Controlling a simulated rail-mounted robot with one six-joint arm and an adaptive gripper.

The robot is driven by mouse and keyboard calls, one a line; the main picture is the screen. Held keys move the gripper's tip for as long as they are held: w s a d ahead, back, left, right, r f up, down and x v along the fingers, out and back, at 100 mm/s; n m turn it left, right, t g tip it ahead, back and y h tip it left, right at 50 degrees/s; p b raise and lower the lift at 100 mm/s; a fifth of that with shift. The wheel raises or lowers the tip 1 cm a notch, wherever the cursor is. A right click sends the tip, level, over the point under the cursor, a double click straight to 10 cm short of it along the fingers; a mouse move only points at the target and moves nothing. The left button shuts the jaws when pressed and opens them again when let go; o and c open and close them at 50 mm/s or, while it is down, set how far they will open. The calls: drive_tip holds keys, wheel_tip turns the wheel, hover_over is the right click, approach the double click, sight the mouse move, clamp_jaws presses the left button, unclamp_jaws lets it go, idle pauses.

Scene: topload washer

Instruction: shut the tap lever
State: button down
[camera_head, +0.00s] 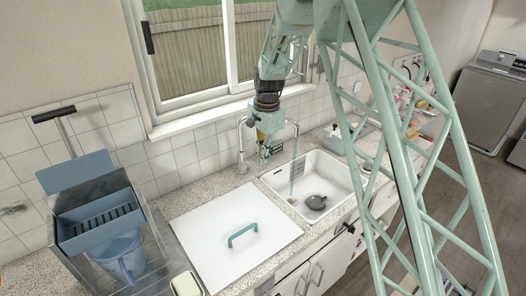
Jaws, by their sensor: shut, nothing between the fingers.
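The tap (241,146) is a pale metal gooseneck at the back edge of the white sink (335,185). Its spout (297,128) shows to the right of my gripper, over the basin. A thin bluish stream of water (292,178) falls from it into the basin. My gripper (264,158) points down in front of the tap, between its upright and the spout end. It is shut and empty. It hides part of the spout. I cannot clearly make out the tap lever, nor whether my gripper touches it.
A dark round item (316,202) lies in the sink. A white lid (218,247) with a teal handle (243,235) covers the counter at left. A blue bucket (120,256) stands at far left. Bottles (410,102) crowd the right. The window (200,45) is behind.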

drive_tip(key=shift+w+a+f, duration=0.1)
drive_tip(key=shift+f, duration=1.1)
drive_tip(key=shift+w+a+f, duration=0.1)
drive_tip(key=shift+f, duration=1.1)
drive_tip(key=shift+s+d+f+b, duration=0.15)
drive_tip(key=shift+f+b, duration=0.1)
drive_tip(key=shift+f, duration=0.2)
drive_tip(key=shift+s+d+f+b, duration=0.1)
drive_tip(key=shift+f+b, duration=0.1)
drive_tip(key=shift+f, duration=0.25)
drive_tip(key=shift+r, duration=0.1)
wheel_tip(320, 180, up, 14)
drive_tip(key=p, duration=0.1)
hover_over(262, 174)
drive_tip(key=s+d, duration=0.2)
drive_tip(key=shift+f, duration=0.2)
